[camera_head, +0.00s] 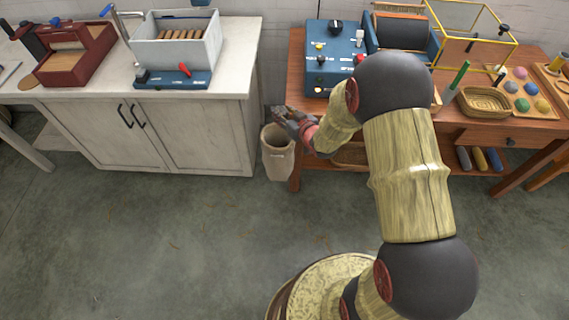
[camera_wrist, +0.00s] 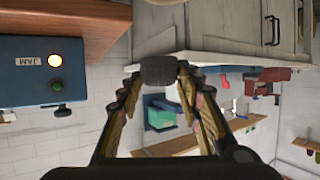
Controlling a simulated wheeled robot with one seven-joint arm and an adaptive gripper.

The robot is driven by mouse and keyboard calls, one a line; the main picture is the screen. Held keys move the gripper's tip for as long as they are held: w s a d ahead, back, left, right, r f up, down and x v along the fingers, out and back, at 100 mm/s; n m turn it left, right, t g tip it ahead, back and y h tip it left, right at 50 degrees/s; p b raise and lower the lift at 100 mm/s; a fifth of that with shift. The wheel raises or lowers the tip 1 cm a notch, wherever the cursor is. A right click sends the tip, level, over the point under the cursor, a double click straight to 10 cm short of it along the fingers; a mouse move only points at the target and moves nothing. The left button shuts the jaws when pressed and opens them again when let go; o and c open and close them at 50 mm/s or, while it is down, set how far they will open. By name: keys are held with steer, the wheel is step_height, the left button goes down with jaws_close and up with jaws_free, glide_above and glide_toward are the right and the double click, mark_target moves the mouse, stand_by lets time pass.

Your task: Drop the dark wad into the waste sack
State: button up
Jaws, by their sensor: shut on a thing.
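The dark wad (camera_wrist: 158,71) is a small, dark grey lump between my fingertips in the wrist view. My gripper (camera_wrist: 157,78) is shut on it, one finger on each side. In the head view my gripper (camera_head: 281,113) points left, over the gap between the cabinet and the wooden bench; the wad cannot be told apart from the fingers there. The waste sack (camera_head: 278,163) is beige and open-topped and stands on the floor in that gap. My gripper appears just above its far rim in the picture; the exact height cannot be told. I cannot make out the sack in the wrist view.
A white cabinet (camera_head: 190,135) stands left of the sack, with a grey bin (camera_head: 178,52) on top. The wooden bench (camera_head: 300,100) on the right carries a blue control box (camera_head: 335,45), also in the wrist view (camera_wrist: 40,95). The floor in front is clear apart from small scraps.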

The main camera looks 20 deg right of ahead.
steer(key=shift+w+f, duration=0.1)
steer(key=shift+f, duration=0.55)
steer(key=shift+f+b, duration=0.55)
step_height(320, 180, down, 4)
steer(key=b, duration=0.2)
steer(key=shift+f+b, duration=0.15)
steer(key=shift+b, duration=0.15)
steer(key=o, duration=0.8)
steer(key=shift+o, duration=0.2)
steer(key=v, duration=1.2)
